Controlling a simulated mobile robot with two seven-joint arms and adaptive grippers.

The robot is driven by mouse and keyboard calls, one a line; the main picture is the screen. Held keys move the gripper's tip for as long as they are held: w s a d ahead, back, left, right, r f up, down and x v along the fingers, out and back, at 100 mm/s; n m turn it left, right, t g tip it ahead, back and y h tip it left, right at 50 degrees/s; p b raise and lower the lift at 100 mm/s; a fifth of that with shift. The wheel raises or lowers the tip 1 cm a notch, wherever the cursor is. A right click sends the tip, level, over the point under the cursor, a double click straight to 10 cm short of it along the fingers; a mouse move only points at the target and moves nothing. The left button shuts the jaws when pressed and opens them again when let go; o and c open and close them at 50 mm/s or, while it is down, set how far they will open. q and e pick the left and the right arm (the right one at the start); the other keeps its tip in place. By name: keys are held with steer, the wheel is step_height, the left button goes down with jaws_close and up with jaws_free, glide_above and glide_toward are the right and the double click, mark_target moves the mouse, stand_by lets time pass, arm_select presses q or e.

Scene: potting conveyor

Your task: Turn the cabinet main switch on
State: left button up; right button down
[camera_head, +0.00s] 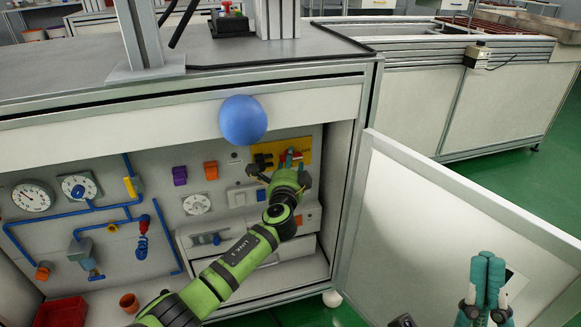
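The main switch appears to be the red part (283,158) on a yellow plate (303,146), on the back panel inside the open cabinet (331,200). My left gripper (291,160) is at the red part, in front of the plate, and hides much of it. Its fingers are small and partly hidden, so I cannot tell whether they touch or grip it. The switch's position cannot be read. My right gripper (487,262) is at the lower right, in front of the open white door (400,225). Its teal fingers are together and hold nothing visible.
A blue ball (243,120) shows at the cabinet's upper edge. Gauges (33,197), blue pipes (100,207), and purple (180,175) and orange (211,170) parts are on the panel. A red bin (62,312) and brown pot (129,302) stand at lower left.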

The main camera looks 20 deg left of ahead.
arm_select(q)
steer(key=shift+c, duration=0.4)
jaws_close()
